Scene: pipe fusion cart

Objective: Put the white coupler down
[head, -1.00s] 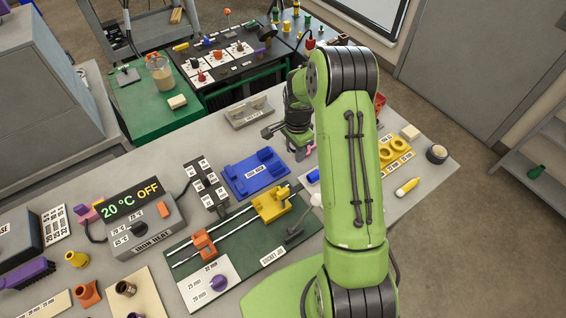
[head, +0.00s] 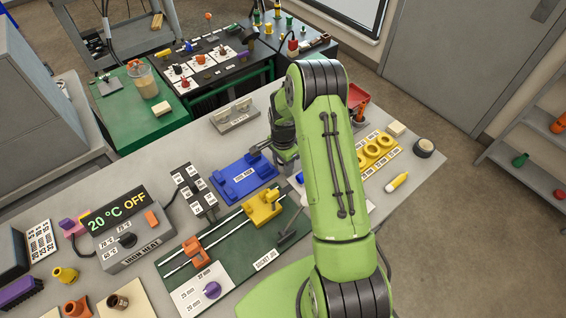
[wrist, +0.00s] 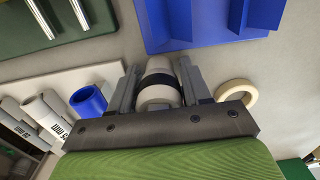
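The white coupler (wrist: 158,66), with a black band around it, sits between the two fingers of my gripper (wrist: 157,78) in the wrist view. The fingers appear closed against its sides. The blue fixture also shows at the top right of the wrist view (wrist: 205,38). Whether the coupler touches the bench is unclear.
In the wrist view a blue ring (wrist: 88,101) lies left of my gripper and a cream ring (wrist: 237,93) lies right. The green socket jig (head: 262,245) is in front of the blue fixture. A grey holder (head: 235,117) stands behind. Yellow rings (head: 371,150) are at the right.

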